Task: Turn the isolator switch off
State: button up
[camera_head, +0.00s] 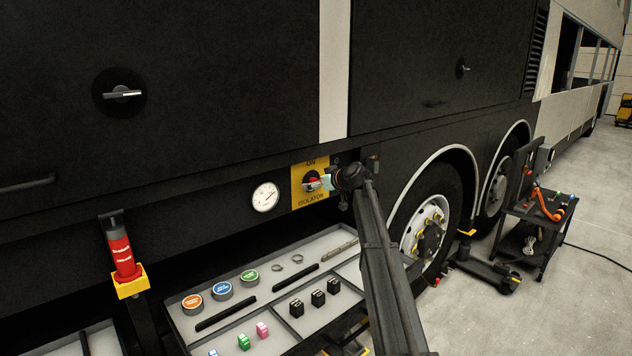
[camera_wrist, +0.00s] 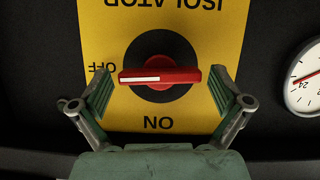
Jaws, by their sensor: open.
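The isolator switch is a red handle (camera_wrist: 185,75) on a black round base, on a yellow plate (camera_wrist: 110,30) fixed to the coach's dark side. In the wrist view the plate appears upside down. The handle lies level, its white-marked end pointing left to the word OFF; ON is at the bottom. My gripper (camera_wrist: 161,78) is open, with one green finger beside each end of the handle. Whether either finger touches it, I cannot tell. In the head view the handle (camera_head: 312,184) shows just left of my gripper (camera_head: 327,183), which hides the plate's right part.
A round white gauge (camera_head: 265,197) is left of the plate. Below stands a tray (camera_head: 240,282) with tape rolls and small blocks. A red cylinder (camera_head: 121,255) in a yellow holder is at left. Coach wheels (camera_head: 425,228) and a tool cart (camera_head: 540,212) are at right.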

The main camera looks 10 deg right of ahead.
jog(key=shift+w+a+f, duration=0.1)
jog(key=shift+w+a, duration=0.05)
jog(key=shift+w, duration=0.1)
jog(key=c, duration=1.1)
jog(key=shift+f+m+y+b, duration=0.15)
jog(key=shift+m+y+b, duration=0.15)
jog(key=shift+b, duration=0.6)
jog(key=o, duration=1.1)
